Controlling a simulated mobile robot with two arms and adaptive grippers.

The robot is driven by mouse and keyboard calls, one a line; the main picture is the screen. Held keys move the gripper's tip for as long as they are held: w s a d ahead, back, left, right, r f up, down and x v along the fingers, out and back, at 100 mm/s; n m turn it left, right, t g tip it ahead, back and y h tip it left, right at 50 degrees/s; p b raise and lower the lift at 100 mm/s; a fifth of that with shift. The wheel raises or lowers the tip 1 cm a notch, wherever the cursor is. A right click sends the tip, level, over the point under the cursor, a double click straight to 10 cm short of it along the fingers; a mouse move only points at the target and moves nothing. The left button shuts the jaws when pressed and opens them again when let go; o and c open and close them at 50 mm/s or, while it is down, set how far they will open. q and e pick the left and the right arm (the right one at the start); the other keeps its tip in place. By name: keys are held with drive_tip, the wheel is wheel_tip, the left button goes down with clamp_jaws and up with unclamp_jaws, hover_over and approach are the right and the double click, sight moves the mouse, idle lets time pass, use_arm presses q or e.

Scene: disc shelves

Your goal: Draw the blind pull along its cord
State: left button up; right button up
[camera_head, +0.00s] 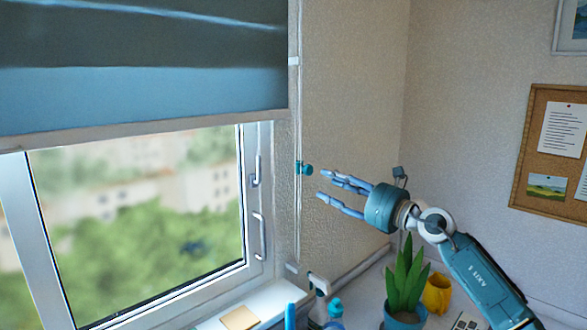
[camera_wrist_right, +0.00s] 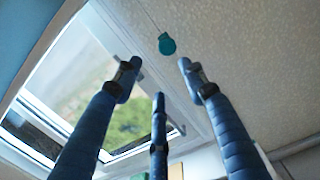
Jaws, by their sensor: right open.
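The blind pull (camera_head: 304,168) is a small teal knob on a thin vertical cord (camera_head: 299,110) beside the window frame. It also shows in the right wrist view (camera_wrist_right: 167,44), beyond my fingertips. The blind (camera_head: 150,75) is blue and dark, and covers the upper part of the window. My right gripper (camera_head: 328,184) is open and empty, to the right of the pull and slightly lower, with its fingers pointing left toward it. In the right wrist view the fingers (camera_wrist_right: 158,78) are spread, with a clear gap to the pull. My left gripper is not in view.
The window (camera_head: 140,220) has a handle (camera_head: 259,235) on its right frame. A spray bottle (camera_head: 318,298) stands at the sill's end. A potted plant (camera_head: 406,275) and a yellow cup (camera_head: 437,293) stand below my right arm. A corkboard (camera_head: 545,145) hangs at right.

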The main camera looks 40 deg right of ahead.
sight(310, 170)
drive_tip(key=shift+n+g, duration=0.4)
drive_tip(key=shift+n, duration=0.3)
drive_tip(key=w+p, duration=0.2)
drive_tip(key=w, duration=0.1)
drive_tip(key=w+r+p, duration=0.1)
drive_tip(key=w, duration=0.2)
drive_tip(key=w+d+p, duration=0.1)
drive_tip(key=w+p, duration=0.1)
drive_tip(key=w, duration=0.1)
drive_tip(key=shift+w+d+r+p, duration=0.1)
drive_tip(key=shift+w+r+p, duration=0.05)
drive_tip(key=shift+r+p, duration=0.25)
drive_tip(key=shift+w+a+f, duration=0.2)
drive_tip(key=shift+w, duration=0.5)
drive_tip(key=shift+r, duration=0.1)
clamp_jaws()
